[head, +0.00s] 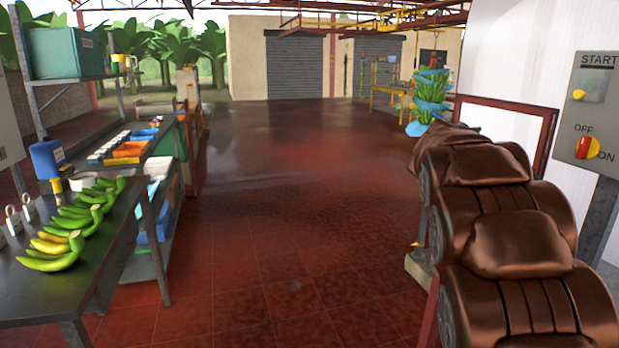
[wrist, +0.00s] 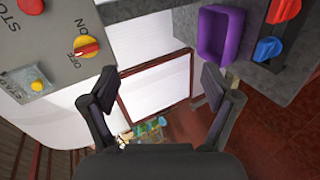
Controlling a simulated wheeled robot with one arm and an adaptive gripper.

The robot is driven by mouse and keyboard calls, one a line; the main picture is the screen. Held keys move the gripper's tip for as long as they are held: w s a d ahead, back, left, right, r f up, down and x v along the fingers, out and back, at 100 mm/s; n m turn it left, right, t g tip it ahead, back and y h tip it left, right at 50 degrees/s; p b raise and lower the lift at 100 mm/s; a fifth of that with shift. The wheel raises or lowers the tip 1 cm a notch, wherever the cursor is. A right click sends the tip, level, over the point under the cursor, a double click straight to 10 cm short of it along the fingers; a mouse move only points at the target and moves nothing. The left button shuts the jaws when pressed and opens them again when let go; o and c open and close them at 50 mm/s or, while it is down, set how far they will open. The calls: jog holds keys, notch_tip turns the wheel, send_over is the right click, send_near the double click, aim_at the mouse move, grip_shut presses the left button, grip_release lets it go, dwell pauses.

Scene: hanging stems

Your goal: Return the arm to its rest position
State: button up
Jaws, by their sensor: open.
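My gripper (wrist: 158,98) shows in the wrist view with its two dark fingers spread wide apart. Nothing is between the fingers; behind the gap is a white panel in a red-brown frame (wrist: 187,75). The gripper does not show in the head view, so its place relative to my body cannot be told from there.
A grey control panel (head: 594,115) is at the right, and it also shows close by in the wrist view (wrist: 50,45). A dark table (head: 85,250) with green bananas (head: 75,225) stands left. The red tiled floor (head: 280,200) between is clear.

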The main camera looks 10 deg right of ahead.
jog(key=s+a+f+g+y+p, duration=0.1)
jog(key=s+a+f+y, duration=0.3)
jog(key=s+a, duration=0.5)
jog(key=s+a+f+y+p, duration=0.4)
jog(key=s+a, duration=0.6)
jog(key=a, duration=0.9)
jog(key=s+a+f+g+y+p, duration=0.1)
jog(key=s+a+f+y+p, duration=0.1)
jog(key=s+a+f+y, duration=0.2)
jog(key=s+a+f, duration=0.2)
jog(key=s+a, duration=0.1)
jog(key=a, duration=0.2)
jog(key=s+a+f, duration=0.1)
jog(key=s+a, duration=0.2)
jog(key=a, duration=0.2)
jog(key=shift+f+g+y+p, duration=0.3)
jog(key=shift+f+y+p, duration=0.05)
jog(key=shift+f+y, duration=0.05)
jog(key=shift+c, duration=0.4)
